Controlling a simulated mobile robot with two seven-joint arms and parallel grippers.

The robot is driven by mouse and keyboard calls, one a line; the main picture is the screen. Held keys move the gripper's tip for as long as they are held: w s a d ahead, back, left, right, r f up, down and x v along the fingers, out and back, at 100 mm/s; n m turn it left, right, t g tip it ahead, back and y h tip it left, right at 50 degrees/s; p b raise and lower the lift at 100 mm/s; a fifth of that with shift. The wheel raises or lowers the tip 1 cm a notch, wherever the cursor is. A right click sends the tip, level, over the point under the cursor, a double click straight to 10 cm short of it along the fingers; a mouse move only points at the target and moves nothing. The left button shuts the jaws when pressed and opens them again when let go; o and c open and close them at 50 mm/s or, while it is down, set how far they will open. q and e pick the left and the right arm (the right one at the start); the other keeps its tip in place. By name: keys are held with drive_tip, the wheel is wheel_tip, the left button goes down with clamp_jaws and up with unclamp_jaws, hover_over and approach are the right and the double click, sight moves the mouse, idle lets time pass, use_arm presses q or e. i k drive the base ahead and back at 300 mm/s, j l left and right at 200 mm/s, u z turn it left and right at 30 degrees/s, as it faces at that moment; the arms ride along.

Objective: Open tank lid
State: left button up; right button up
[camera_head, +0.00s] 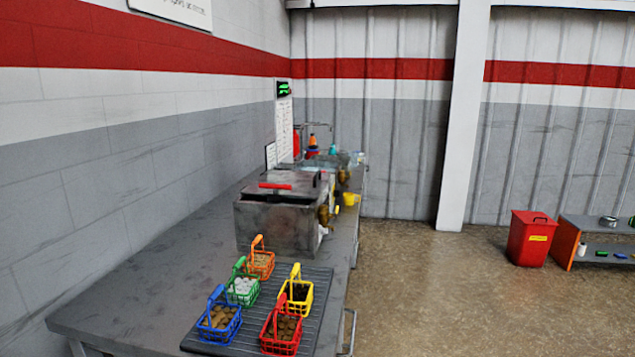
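A grey metal tank (268,226) stands on the long workbench along the left wall. Its lid (290,180) is on top and has a red handle (275,186) lying across it. A dark band shows below the lid's near edge; I cannot tell whether it is a gap or shadow. A brass-coloured fitting (324,215) is on the tank's right side. Neither of my grippers is in view.
The workbench (135,310) holds a dark ribbed mat (247,334) with several coloured wire baskets, including blue (219,318) and red (282,331). More equipment stands behind the tank. Right of the bench the floor (400,290) is clear up to a red bin (531,240).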

sight(304, 185)
drive_tip(key=i+l, duration=0.5)
drive_tip(key=i+l+u, duration=0.1)
drive_tip(key=i+l, duration=0.35)
drive_tip(key=l, duration=0.2)
